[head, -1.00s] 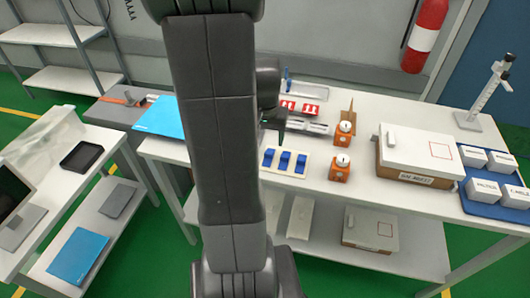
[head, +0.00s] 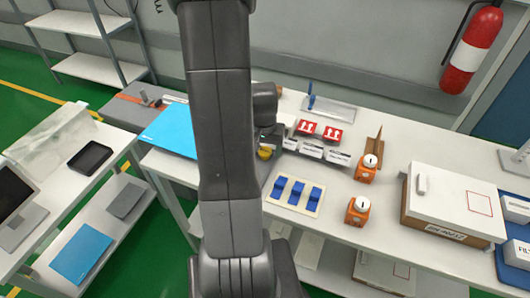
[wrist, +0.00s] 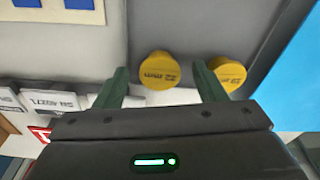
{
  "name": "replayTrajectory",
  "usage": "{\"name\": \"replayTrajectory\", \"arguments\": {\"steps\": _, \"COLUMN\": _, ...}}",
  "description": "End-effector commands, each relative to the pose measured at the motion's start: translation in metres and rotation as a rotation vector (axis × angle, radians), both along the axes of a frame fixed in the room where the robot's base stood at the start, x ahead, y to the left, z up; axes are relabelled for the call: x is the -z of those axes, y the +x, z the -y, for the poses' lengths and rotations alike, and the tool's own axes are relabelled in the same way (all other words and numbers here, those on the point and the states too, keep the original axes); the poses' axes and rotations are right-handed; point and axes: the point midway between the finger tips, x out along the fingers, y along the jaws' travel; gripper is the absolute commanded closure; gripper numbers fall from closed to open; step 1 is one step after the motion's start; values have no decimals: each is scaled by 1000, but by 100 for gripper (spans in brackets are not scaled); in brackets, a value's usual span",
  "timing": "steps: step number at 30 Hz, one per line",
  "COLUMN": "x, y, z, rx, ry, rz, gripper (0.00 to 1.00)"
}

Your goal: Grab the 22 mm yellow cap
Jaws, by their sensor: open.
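Two round yellow caps show in the wrist view. One yellow cap (wrist: 160,71) lies in line with the gap between my fingers; its upside-down print looks like "22 mm". The other yellow cap (wrist: 229,73) is to its right, just outside the right finger; its print is hard to read. My gripper (wrist: 160,78) is open, with nothing held between its two green fingers. In the head view a yellow spot (head: 264,153) shows beside my arm, which hides most of that area.
A beige board with blue pieces (head: 296,194) lies in front. Labelled boxes (head: 311,149) and red-and-white blocks (head: 332,134) stand close to the right. Two orange items (head: 357,212) stand farther right. A blue sheet (head: 170,128) lies to the left.

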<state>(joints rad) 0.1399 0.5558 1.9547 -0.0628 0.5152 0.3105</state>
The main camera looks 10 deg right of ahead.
Motion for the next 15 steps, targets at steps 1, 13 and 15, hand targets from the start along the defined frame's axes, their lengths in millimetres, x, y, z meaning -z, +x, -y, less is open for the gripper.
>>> {"name": "replayTrajectory", "arguments": {"steps": 1, "x": 0, "y": 0, "z": 0, "rx": 0, "ry": 0, "rz": 0, "gripper": 36}}
{"name": "replayTrajectory", "arguments": {"steps": 13, "x": 0, "y": 0, "z": 0, "rx": 0, "ry": 0, "rz": 0, "gripper": 83}}
{"name": "replayTrajectory", "arguments": {"steps": 15, "x": 0, "y": 0, "z": 0, "rx": 0, "ry": 0, "rz": 0, "gripper": 83}}
